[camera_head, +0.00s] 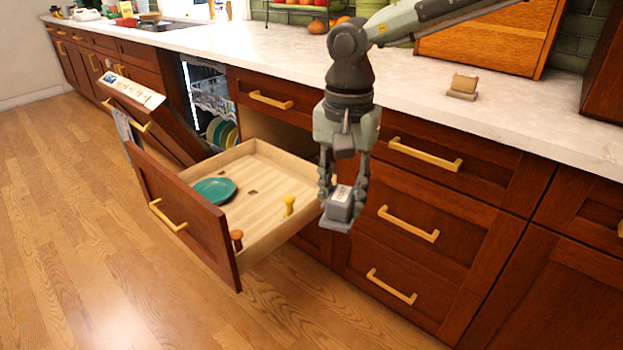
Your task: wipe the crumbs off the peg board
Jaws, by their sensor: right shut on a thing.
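My right gripper (343,186) points down just right of the drawer, shut on a small grey block with a pale label (341,206). The block appears clear of the board. My left gripper is not in view.
The open dishwasher (208,95) with its lowered door (155,118) is left of the drawer. The red-brown drawer front (185,215) juts out over clear wooden floor. A small tan block on a stand (463,86) is on the pale counter (430,75).

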